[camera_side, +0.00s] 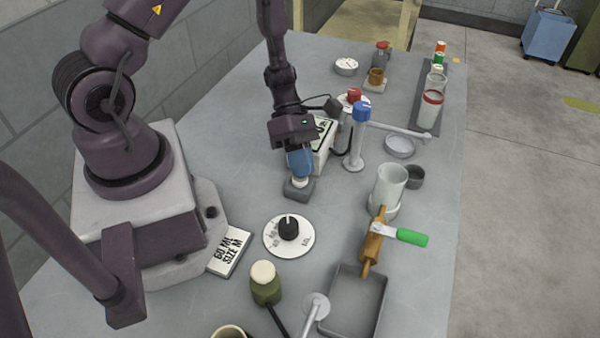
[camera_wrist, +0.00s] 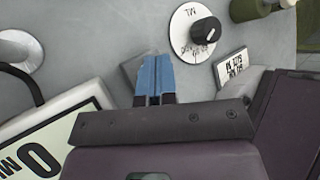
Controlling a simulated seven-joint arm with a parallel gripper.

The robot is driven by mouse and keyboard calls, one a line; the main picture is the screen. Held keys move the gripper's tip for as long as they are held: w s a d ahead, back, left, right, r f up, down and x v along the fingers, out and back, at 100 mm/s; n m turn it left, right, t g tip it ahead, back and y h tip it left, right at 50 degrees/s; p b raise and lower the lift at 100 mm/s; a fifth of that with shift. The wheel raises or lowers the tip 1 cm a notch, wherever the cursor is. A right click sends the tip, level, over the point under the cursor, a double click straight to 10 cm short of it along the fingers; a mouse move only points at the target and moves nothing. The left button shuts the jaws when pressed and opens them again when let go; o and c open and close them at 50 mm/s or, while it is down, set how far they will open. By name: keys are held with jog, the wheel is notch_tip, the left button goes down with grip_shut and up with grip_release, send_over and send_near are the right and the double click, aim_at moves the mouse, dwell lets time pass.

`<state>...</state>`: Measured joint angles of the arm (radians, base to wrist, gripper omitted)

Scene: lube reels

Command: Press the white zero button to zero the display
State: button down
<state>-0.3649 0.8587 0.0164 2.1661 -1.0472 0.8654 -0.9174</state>
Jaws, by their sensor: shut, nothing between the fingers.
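The white button (camera_side: 300,182) sits on a small grey block (camera_side: 298,194) on the bench. My gripper (camera_side: 301,174) points down over it with its blue fingers closed together, empty. The fingertips are at or just above the button; I cannot tell whether they touch it. In the wrist view the blue fingers (camera_wrist: 156,62) hide the button, and part of the grey block (camera_wrist: 134,66) shows beside them. The display (camera_side: 322,148), a white-framed box, stands just behind my gripper, partly hidden. In the wrist view the display (camera_wrist: 45,155) shows a large 0 and part of an M.
A dial with a black knob (camera_side: 289,229) lies in front of the block. A post with a blue top (camera_side: 361,112) stands to the right.

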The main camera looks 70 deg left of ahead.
jog(key=shift+r, duration=0.95)
jog(key=shift+r, duration=2.5)
